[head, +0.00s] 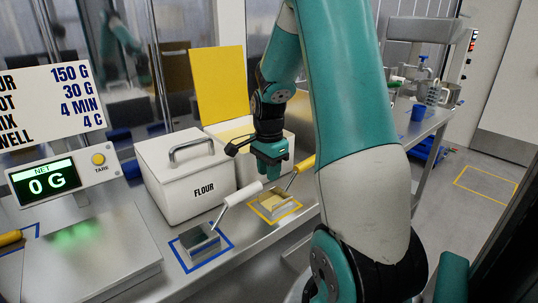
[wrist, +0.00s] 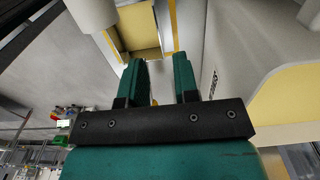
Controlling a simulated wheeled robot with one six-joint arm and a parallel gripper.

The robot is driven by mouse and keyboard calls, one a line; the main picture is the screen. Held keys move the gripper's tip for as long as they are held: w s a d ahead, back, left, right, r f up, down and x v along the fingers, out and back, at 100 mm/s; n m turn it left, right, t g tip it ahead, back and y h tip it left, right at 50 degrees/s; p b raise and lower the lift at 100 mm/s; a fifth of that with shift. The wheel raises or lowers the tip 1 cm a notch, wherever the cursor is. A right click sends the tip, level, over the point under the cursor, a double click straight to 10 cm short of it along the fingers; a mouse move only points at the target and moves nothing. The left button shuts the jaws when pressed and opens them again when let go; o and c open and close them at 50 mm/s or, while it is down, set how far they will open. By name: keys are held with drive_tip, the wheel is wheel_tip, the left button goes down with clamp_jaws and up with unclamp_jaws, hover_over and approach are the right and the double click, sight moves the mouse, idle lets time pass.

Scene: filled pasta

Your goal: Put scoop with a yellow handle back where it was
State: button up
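The scoop with a yellow handle (head: 304,164) stands on the steel counter at the yellow-outlined square (head: 289,213), its metal pan low and its handle tilted up to the right. My gripper (head: 269,163) points down just left of the handle's top, seemingly apart from it. In the wrist view my gripper's two green fingers (wrist: 158,80) are spread, with a gap between them. A small yellow bit shows low in the gap; I cannot tell what it is. Another scoop with a white handle (head: 241,194) sits in the blue-outlined square (head: 229,249).
A lidded white flour bin (head: 185,176) stands left of my gripper. A scale (head: 85,255) reading 0 G is at the left, beside another yellow handle (head: 9,238). My arm hides part of the counter's right.

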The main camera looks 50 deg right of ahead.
wheel_tip(320, 180, up, 6)
drive_tip(key=a+n, duration=0.3)
drive_tip(key=a, duration=0.1)
drive_tip(key=a+r+n, duration=0.1)
drive_tip(key=a+n, duration=0.2)
drive_tip(key=a, duration=0.2)
drive_tip(key=w+a+r+n+t+y, duration=0.1)
drive_tip(key=a+n, duration=0.2)
drive_tip(key=a, duration=0.2)
drive_tip(key=shift+w+a+r, duration=0.1)
drive_tip(key=shift+a+r, duration=0.15)
drive_tip(key=s+a+r+n+y, duration=0.1)
drive_tip(key=s+a+n, duration=0.6)
drive_tip(key=a+n, duration=0.2)
drive_tip(key=s+a+r+n+g+y, duration=0.1)
drive_tip(key=s+a+n+y, duration=0.1)
drive_tip(key=s+a+n, duration=0.6)
drive_tip(key=a+n, duration=0.2)
drive_tip(key=a, duration=0.2)
drive_tip(key=shift+a+r, duration=0.35)
